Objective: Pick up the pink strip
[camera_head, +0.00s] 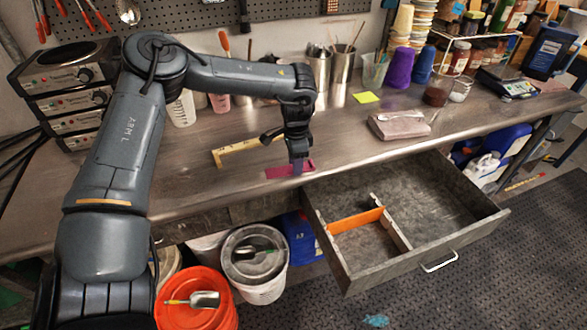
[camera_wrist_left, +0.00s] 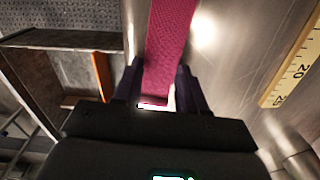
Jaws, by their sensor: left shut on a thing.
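The pink strip (camera_head: 277,172) is at the front edge of the metal workbench, under my left gripper (camera_head: 298,164). In the left wrist view the pink strip (camera_wrist_left: 168,45) runs from the top of the picture down between the two fingers of my left gripper (camera_wrist_left: 157,88). The fingers are shut on it. I cannot tell whether the strip is lifted clear of the bench. The right gripper is in neither view.
An open drawer (camera_head: 462,192) with an orange divider (camera_head: 355,221) juts out right of the gripper. A yellow ruler (camera_head: 238,152) lies behind the strip. A folded pinkish cloth (camera_head: 400,124) and a yellow note (camera_head: 366,97) lie to the right. Buckets (camera_head: 196,300) stand below.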

